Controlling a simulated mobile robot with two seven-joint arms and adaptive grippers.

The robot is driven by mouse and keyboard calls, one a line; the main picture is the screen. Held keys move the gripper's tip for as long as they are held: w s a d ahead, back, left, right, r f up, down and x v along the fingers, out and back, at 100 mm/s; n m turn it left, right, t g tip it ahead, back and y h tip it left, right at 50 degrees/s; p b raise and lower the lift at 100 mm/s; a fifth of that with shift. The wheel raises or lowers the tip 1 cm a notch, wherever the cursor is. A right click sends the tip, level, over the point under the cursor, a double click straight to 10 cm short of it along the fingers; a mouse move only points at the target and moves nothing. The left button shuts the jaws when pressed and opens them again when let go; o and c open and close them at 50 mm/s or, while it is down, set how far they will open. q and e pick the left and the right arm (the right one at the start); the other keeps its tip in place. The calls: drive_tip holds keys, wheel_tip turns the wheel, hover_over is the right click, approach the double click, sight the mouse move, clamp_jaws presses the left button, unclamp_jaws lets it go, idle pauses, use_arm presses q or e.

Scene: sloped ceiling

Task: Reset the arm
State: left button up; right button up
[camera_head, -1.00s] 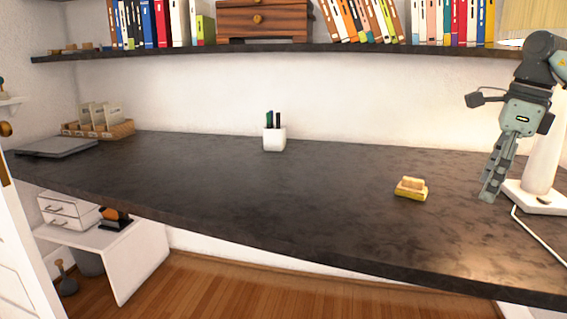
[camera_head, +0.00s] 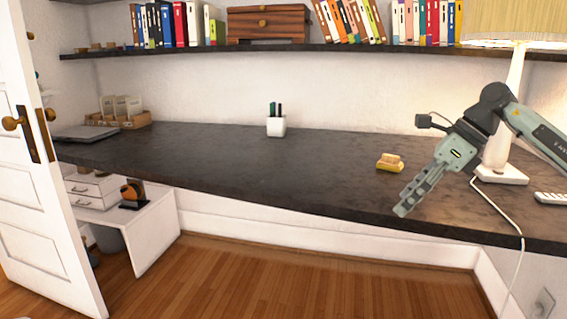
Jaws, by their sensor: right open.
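My right arm comes in from the right side of the head view, in front of a lamp. My right gripper (camera_head: 402,210) points down and to the left, over the front edge of the dark desk (camera_head: 240,160). It is seen from the side, open, with nothing visible between its fingers. A yellow sponge-like block (camera_head: 390,162) lies on the desk, up and left of the gripper and apart from it. My left gripper is not in view.
A table lamp (camera_head: 501,174) with a cord stands behind my right arm. A white pen cup (camera_head: 276,126) stands at the desk's back. A shelf with books (camera_head: 180,52) runs above. An open white door (camera_head: 35,190) is at left. Wooden floor (camera_head: 290,280) is clear in front.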

drive_tip(key=w+a+m+t+y, duration=0.2)
drive_tip(key=a+m+t+y, duration=0.4)
drive_tip(key=a+y, duration=0.9)
drive_tip(key=w+d+f+m+t+h, duration=0.2)
drive_tip(key=f+m+t+h, duration=0.35)
drive_tip(key=m, duration=0.45)
drive_tip(key=w+d+f+m+t+h, duration=0.1)
drive_tip(key=d+f+m+t+h, duration=0.3)
drive_tip(key=m+h, duration=0.5)
drive_tip(key=s+d+f+m+g+h, duration=0.1)
drive_tip(key=s+d+f+m+h, duration=0.25)
drive_tip(key=f+m, duration=0.35)
drive_tip(key=s+d+f+m+g+h, duration=0.1)
drive_tip(key=s+d+f+m+h, duration=0.25)
drive_tip(key=f, duration=0.55)
drive_tip(key=s+d+f+m+g, duration=0.2)
drive_tip(key=s+f+m+g, duration=0.3)
drive_tip(key=s+f, duration=0.6)
drive_tip(key=s+d+f+m+g, duration=0.2)
drive_tip(key=s+f+m+g, duration=0.3)
drive_tip(key=s+f, duration=0.7)
drive_tip(key=s+g, duration=0.2)
drive_tip(key=s, duration=0.3)
drive_tip(key=shift+s+f+h, duration=0.25)
drive_tip(key=shift+s+h, duration=0.05)
drive_tip(key=shift+h, duration=0.05)
